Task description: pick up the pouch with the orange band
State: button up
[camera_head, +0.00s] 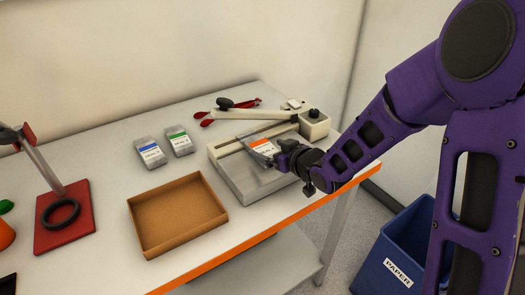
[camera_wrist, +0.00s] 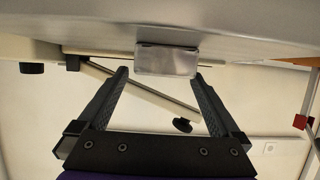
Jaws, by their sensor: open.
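The pouch with the orange band (camera_head: 260,142) is a small pale packet lying on the flat plate of a white bench device (camera_head: 236,178). My gripper (camera_head: 268,157) is at the pouch from the right and partly covers it. In the wrist view, the near end of a silvery packet (camera_wrist: 167,61) shows between the two dark fingertips of my gripper (camera_wrist: 160,76). The fingers are apart, with a gap on each side of the packet. Its orange band cannot be seen in the wrist view.
The device's lever (camera_head: 245,115) runs behind the plate. A red stand (camera_head: 64,222) is at left; a blue bin (camera_head: 393,249) is below right.

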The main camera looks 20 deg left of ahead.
aim_at(262, 146)
jog(key=x, duration=0.4)
jog(key=shift+s+a, duration=0.1)
jog(key=shift+a, duration=0.05)
jog(key=c, duration=1.5)
jog(key=shift+r, duration=0.15)
